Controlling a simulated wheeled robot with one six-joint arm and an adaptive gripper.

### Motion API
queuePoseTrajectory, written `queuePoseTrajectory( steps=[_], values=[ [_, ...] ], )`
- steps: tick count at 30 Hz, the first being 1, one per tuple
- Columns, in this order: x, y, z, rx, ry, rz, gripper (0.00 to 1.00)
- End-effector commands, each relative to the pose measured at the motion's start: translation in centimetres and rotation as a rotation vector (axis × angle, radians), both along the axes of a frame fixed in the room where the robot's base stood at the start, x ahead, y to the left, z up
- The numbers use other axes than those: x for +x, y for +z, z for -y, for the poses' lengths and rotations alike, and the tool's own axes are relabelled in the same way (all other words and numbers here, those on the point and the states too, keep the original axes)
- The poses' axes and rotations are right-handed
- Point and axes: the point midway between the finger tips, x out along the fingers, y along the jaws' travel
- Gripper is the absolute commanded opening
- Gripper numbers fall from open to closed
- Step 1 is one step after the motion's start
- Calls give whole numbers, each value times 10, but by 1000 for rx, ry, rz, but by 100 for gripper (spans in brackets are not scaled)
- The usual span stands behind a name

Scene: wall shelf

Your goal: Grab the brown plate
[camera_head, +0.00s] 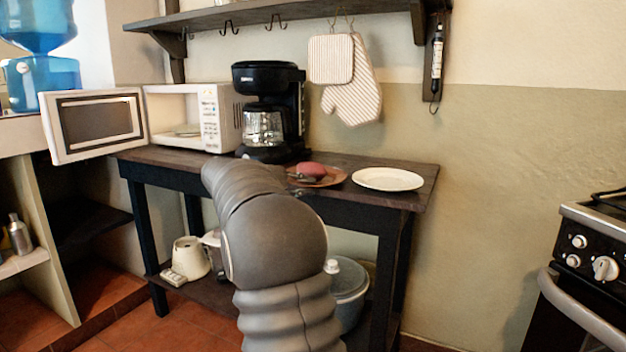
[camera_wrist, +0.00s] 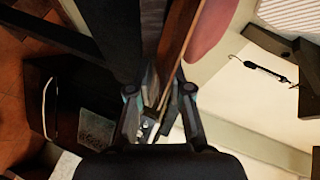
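The brown plate (camera_head: 330,179) lies near the front edge of the dark wooden table, with a pinkish-red rounded item (camera_head: 311,169) on it. In the wrist view the brown plate (camera_wrist: 181,48) shows nearly edge-on, running down toward the space between my fingers. My gripper (camera_wrist: 158,108) has its two fingers apart, one to each side of the plate's near rim. I cannot see clear contact with the rim. In the head view my gripper (camera_head: 300,180) is at the plate's left front, mostly hidden by my arm.
A white plate (camera_head: 388,179) sits right of the brown plate. A coffee maker (camera_head: 268,85) and an open microwave (camera_head: 196,108) stand to the left. The table (camera_head: 415,190) has an exposed front edge. Mitts (camera_head: 350,95) hang above; a stove (camera_head: 595,235) stands right.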

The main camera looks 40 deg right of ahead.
Motion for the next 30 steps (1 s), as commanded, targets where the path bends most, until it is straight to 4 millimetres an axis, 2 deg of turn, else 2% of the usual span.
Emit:
queuePoseTrajectory(
  steps=[14, 26, 30],
  values=[
    [0, 3, 0, -1, 0, 1, 0],
    [0, 42, 0, -2, -1, 4, 0],
    [-13, 51, 6, -3, -2, 2, 0]
  ],
)
